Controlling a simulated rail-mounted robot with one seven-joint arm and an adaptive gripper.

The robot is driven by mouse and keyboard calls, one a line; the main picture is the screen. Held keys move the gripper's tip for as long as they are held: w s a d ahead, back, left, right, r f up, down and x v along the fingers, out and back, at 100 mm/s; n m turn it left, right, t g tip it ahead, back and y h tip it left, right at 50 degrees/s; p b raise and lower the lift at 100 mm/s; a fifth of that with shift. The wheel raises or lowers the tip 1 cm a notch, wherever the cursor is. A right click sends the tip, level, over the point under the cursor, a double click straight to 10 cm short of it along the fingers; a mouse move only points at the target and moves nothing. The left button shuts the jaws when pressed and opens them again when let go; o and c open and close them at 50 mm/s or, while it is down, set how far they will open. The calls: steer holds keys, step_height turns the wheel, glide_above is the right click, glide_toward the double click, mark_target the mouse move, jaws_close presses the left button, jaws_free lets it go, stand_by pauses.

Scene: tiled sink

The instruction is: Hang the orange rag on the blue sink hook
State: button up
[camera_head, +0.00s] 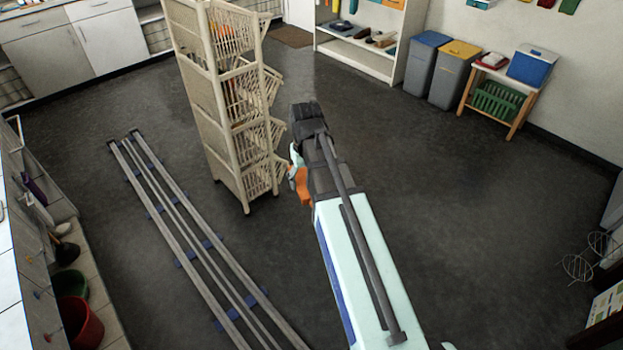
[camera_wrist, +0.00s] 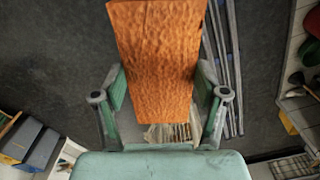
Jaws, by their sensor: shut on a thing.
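The orange rag (camera_wrist: 155,55) hangs between the two fingers of my gripper (camera_wrist: 160,97) in the wrist view and stretches up past the frame's top edge. My gripper is shut on it. In the head view only a small part of the rag (camera_head: 301,183) shows to the left of my arm, which hides most of the gripper. My gripper is over open floor, just right of the beige basket rack. A small bluish hook (camera_head: 42,293) sticks out from the sink unit front at the lower left, far from the rag; a reddish one is below it.
The tall beige basket rack (camera_head: 225,100) stands close to the left of my gripper. My floor rails run at the left. A red bucket (camera_head: 82,322) and a green bucket (camera_head: 70,285) stand by the sink unit.

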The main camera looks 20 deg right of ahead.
steer(key=w+a+f+m+g+y+b, duration=0.1)
steer(key=w+a+f+g+b, duration=0.15)
steer(key=a, duration=0.65)
steer(key=w+a+f+m+g+y+b, duration=0.1)
steer(key=w+a+f+m+b, duration=0.2)
steer(key=a, duration=0.6)
steer(key=w+a+f+g+b, duration=0.1)
steer(key=w+a+f+g, duration=0.15)
steer(key=a+f, duration=0.45)
steer(key=s+a+f+m+g+y+b, duration=0.1)
steer(key=s+a+f+m+y+b, duration=0.1)
steer(key=a, duration=1.5)
steer(key=s+a+f+m+g+y+b, duration=0.2)
steer(key=a+f+y+b, duration=0.3)
steer(key=a, duration=1.3)
steer(key=s+a+f+m+g+y+b, duration=0.1)
steer(key=s+a+f+m+y+b, duration=0.1)
steer(key=a, duration=1.6)
steer(key=shift+s+a+f+m+g+y+b, duration=0.15)
steer(key=shift+s+f+y+b, duration=0.3)
steer(key=shift+s+y+b, duration=0.3)
steer(key=shift+s+a+f+m+g+y+b, duration=0.15)
steer(key=shift+s+f+y+b, duration=0.35)
steer(key=shift+y+b, duration=0.45)
steer(key=shift+f, duration=0.25)
